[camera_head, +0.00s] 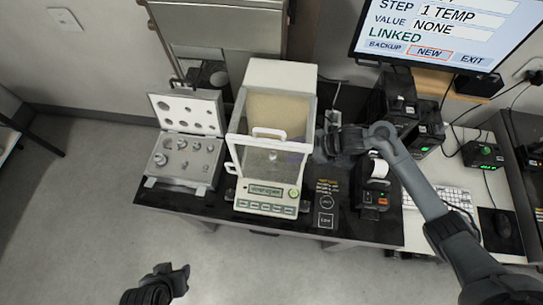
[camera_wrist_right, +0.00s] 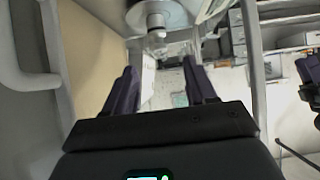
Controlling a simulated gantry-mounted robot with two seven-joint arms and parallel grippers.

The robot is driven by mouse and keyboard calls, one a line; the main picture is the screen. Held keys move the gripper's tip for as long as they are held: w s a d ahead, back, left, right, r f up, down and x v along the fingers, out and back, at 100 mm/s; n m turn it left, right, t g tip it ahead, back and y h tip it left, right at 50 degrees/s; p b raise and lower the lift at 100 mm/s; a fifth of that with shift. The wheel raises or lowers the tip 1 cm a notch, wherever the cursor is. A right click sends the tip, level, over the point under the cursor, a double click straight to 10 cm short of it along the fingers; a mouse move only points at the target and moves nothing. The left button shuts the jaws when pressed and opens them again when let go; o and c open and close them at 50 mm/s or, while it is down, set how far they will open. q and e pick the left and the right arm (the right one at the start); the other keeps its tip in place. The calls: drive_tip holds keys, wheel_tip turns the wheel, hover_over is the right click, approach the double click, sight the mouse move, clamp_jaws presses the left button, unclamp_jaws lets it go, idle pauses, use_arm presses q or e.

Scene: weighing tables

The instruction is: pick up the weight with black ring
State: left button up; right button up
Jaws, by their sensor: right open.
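A small metal weight (camera_head: 272,156) stands on the pan inside the glass-sided balance (camera_head: 265,205). In the right wrist view the weight (camera_wrist_right: 156,38) is on the round pan (camera_wrist_right: 178,14), beyond my fingertips. My right gripper (camera_head: 308,148) reaches in at the balance's right side. In the right wrist view the right gripper (camera_wrist_right: 160,75) is open, with nothing between its fingers. My left gripper (camera_head: 178,275) is low in the head view, away from the table; its jaws are unclear. An open case (camera_head: 158,183) holds several metal weights.
The balance's glass walls and frame stand close around my right gripper. A small printer (camera_head: 374,185) is right of the balance, with a keyboard (camera_head: 440,198) beyond. A monitor (camera_head: 440,35) is at the back right. Open floor lies at the front left.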

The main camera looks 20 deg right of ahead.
drive_tip(key=shift+x, duration=3.15)
clamp_jaws()
